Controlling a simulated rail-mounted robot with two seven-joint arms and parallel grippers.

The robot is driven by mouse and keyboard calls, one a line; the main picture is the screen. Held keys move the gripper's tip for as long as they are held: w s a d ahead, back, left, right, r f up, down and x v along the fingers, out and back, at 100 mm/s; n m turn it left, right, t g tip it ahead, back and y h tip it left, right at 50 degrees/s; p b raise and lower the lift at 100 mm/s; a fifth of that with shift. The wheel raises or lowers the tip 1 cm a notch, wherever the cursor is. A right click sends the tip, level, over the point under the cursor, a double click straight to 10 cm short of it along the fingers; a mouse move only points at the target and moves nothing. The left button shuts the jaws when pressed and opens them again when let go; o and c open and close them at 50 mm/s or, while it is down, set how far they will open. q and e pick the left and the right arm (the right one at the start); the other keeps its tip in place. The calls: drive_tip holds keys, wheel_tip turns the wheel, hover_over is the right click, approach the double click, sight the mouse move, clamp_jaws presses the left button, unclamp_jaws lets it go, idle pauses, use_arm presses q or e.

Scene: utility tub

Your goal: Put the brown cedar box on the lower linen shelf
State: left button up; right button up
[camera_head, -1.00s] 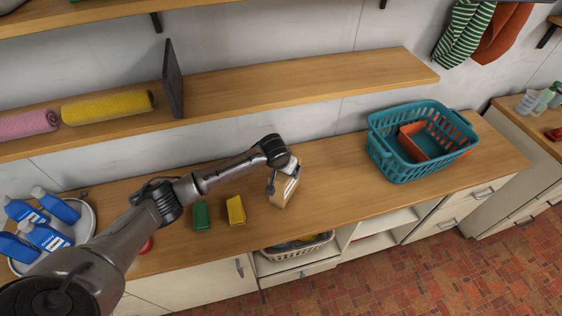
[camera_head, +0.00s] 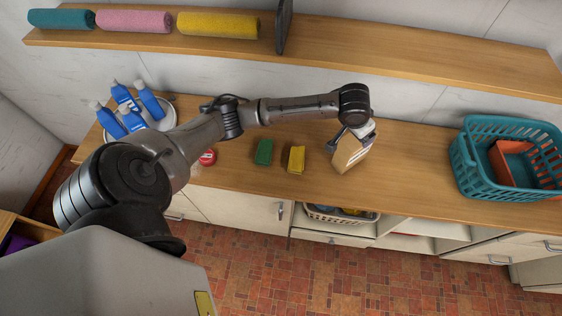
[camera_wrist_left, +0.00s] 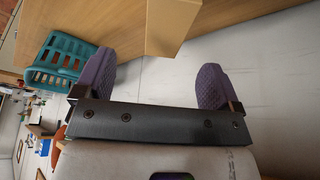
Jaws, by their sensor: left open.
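The brown cedar box (camera_head: 352,152) stands on the wooden counter, right of the yellow block. My left gripper (camera_head: 352,132) is at the box's upper end in the head view and hides part of it. In the left wrist view the gripper (camera_wrist_left: 155,75) is open, with nothing between its purple finger pads. A tan wooden block shape, which looks like the box (camera_wrist_left: 173,25), shows just beyond the fingertips. The lower linen shelf (camera_head: 400,55) runs along the wall above the counter. Rolled towels lie at its left, and its right part is bare. My right gripper is not in view.
A dark upright divider (camera_head: 283,27) stands on the shelf beside the yellow towel (camera_head: 217,25). A green block (camera_head: 264,152) and a yellow block (camera_head: 296,159) lie left of the box. A teal basket (camera_head: 470,180) stands at right; blue bottles (camera_head: 150,102) stand at left.

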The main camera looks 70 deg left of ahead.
use_arm(q)
drive_tip(key=s+d+f+m+h, duration=0.2)
drive_tip(key=s+d+f+m, duration=0.2)
drive_tip(key=s+d+f, duration=0.75)
drive_tip(key=s+d, duration=0.4)
drive_tip(key=s, duration=0.8)
drive_tip(key=shift+s+d, duration=0.15)
drive_tip(key=shift+s, duration=0.2)
drive_tip(key=shift+o, duration=0.3)
drive_tip(key=s, duration=0.7)
drive_tip(key=shift+s+a+r+g+y, duration=0.3)
drive_tip(key=shift+s+r+g, duration=0.05)
drive_tip(key=shift+g, duration=0.05)
drive_tip(key=shift+s+a+r, duration=0.1)
drive_tip(key=shift+s+a, duration=0.05)
drive_tip(key=shift+s, duration=0.25)
drive_tip(key=shift+w, duration=0.1)
